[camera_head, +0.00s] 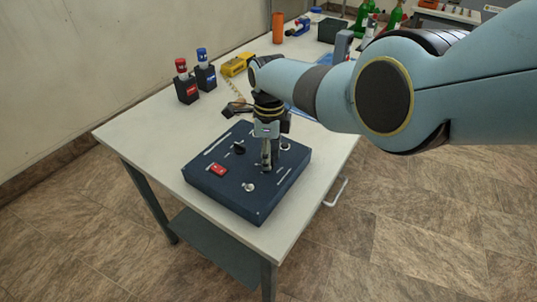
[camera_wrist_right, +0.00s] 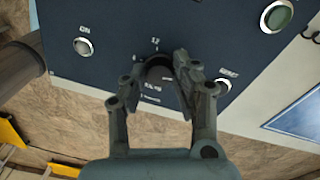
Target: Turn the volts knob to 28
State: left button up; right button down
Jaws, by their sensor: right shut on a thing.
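A dark blue trainer box (camera_head: 222,190) lies on the white table, its panel facing up. My right gripper (camera_head: 266,166) points down onto the panel, right of its middle. In the right wrist view my right gripper (camera_wrist_right: 161,78) has one finger on each side of a black knob (camera_wrist_right: 157,70) and is shut on it. Small white marks ring the knob, with a label below it too blurred to read surely. The fingers hide part of the knob, and its pointer cannot be made out. In the head view the gripper hides this knob. My left gripper is not in view.
The panel also has another black knob (camera_head: 238,147), a red switch (camera_head: 219,169) and a silver button (camera_head: 249,187). A green button (camera_wrist_right: 278,16) is at the panel's edge. Red-capped (camera_head: 186,82) and blue-capped (camera_head: 204,70) items and a yellow tool (camera_head: 236,65) stand behind the box.

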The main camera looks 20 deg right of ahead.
jog(key=shift+m, duration=1)
jog(key=c, duration=1)
grip_release()
jog(key=shift+r, duration=0.15)
jog(key=r, duration=1.1)
jog(key=shift+w+d+r, duration=0.2)
jog(key=shift+w+r, duration=0.05)
jog(key=shift+r, duration=0.1)
